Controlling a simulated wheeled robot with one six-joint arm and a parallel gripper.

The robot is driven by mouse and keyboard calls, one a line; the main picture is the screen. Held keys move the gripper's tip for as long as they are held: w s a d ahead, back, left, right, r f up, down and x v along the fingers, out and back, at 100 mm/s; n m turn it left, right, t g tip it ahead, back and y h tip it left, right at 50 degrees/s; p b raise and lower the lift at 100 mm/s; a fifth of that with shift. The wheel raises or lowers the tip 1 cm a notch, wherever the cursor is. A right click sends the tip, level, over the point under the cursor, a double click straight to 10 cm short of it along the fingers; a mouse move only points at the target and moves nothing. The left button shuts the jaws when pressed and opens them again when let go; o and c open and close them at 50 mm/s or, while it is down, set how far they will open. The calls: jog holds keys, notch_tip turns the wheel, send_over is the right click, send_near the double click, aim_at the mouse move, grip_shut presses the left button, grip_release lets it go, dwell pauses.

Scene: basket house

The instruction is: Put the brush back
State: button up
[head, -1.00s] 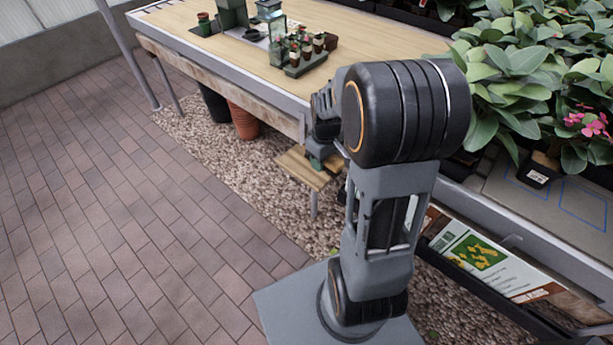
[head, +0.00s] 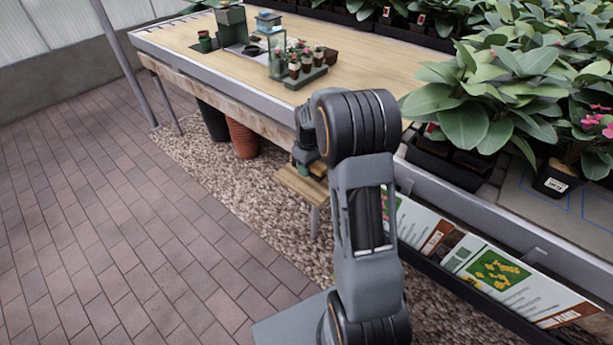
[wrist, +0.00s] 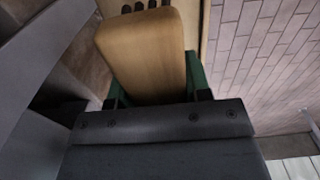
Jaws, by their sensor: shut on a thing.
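In the wrist view a light wooden block, which looks like the brush's body (wrist: 145,50), sits between the green fingers of my gripper (wrist: 158,88). My gripper is shut on it. The bristles cannot be made out. In the head view my gripper (head: 303,170) is low beside the long table's front edge, just over a small wooden shelf (head: 300,188). The brush is mostly hidden there by my arm and gripper. In the wrist view several dark rounded shapes show on a wooden surface beyond the block; I cannot tell what they are.
The long table (head: 215,62) holds a tray of small potted plants (head: 307,76), a glass lantern (head: 277,60) and a green pot (head: 205,42). Leafy plants (head: 490,95) and a sign (head: 495,270) crowd the right. Brick floor (head: 110,230) at left is clear.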

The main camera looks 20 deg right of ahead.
jog(key=shift+w+f, duration=0.4)
jog(key=shift+f, duration=0.15)
jog(key=shift+w+f+b, duration=0.15)
jog(key=shift+f+b, duration=0.5)
jog(key=shift+f, duration=1)
jog(key=shift+f, duration=0.15)
jog(key=o, duration=0.9)
notch_tip(320, 180, up, 11)
jog(key=p, duration=0.3)
jog(key=shift+a+r, duration=0.15)
jog(key=shift+r, duration=0.55)
jog(key=s+a+r+m+t, duration=0.1)
jog(key=s+a, duration=0.4)
jog(key=s, duration=0.6)
jog(key=s+a+r+m+t, duration=0.1)
jog(key=s+a+r+m, duration=0.3)
jog(key=s, duration=0.7)
jog(key=shift+a+r+t, duration=0.25)
jog(key=shift+a+t, duration=0.15)
jog(key=shift+a, duration=0.4)
